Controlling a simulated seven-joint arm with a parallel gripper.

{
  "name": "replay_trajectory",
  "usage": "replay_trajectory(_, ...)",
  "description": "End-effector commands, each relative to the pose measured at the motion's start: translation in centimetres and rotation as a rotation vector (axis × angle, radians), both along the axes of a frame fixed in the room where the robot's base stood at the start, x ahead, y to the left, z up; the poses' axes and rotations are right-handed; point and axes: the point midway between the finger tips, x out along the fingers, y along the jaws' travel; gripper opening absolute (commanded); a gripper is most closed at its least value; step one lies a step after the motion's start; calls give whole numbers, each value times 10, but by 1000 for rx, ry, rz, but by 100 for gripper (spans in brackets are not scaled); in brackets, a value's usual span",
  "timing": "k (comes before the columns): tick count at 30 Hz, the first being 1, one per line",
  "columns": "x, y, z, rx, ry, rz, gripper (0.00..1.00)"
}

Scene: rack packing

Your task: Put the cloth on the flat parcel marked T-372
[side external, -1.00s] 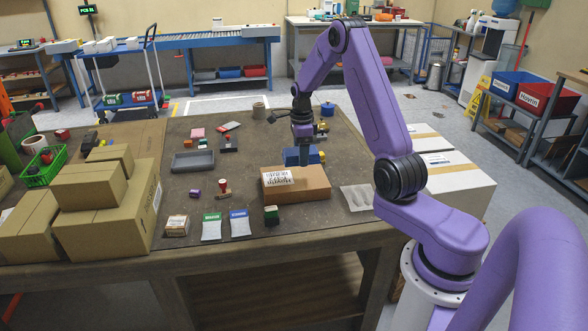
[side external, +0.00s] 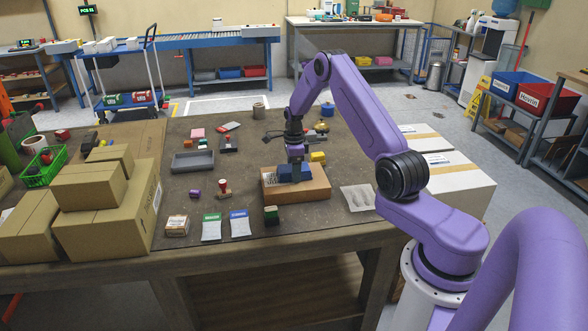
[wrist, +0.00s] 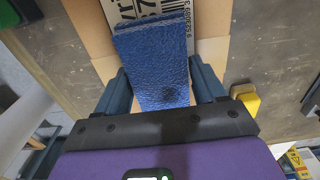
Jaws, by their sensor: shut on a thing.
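The blue cloth (side external: 294,172) is folded into a thick block. In the wrist view the cloth (wrist: 155,60) lies between the two fingers of my gripper (wrist: 160,85), which is shut on it. My gripper (side external: 295,160) is over the flat cardboard parcel (side external: 312,192) in the side view. The cloth is over the parcel's top face; I cannot tell whether it touches. In the wrist view the parcel (wrist: 214,40) shows beneath the cloth, with a partly covered printed label (wrist: 190,8). The marking T-372 is not readable.
Stacked cartons (side external: 90,195) stand at the left of the bench. A grey tray (side external: 192,162), a red-handled stamp (side external: 224,188), a green and a blue-topped packet (side external: 240,224) lie left of the parcel. A clear bag (side external: 357,198) lies right of it. A yellow block (side external: 318,157) sits behind.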

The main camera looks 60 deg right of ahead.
Motion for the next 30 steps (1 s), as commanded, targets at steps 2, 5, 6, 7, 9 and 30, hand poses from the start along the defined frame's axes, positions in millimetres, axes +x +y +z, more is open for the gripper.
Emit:
replay_trajectory(2, 0, 0, 0, -1, -1, 0, 40)
replay_trajectory(5, 0, 0, 0, 0, 0, 0, 40)
replay_trajectory(6, 0, 0, -1, 0, 0, 0, 40)
replay_trajectory(7, 0, 0, -2, 0, 0, 0, 40)
replay_trajectory(9, 0, 0, -3, 0, 0, 0, 83)
replay_trajectory(30, 1, 0, 47, -3, -4, 0, 95)
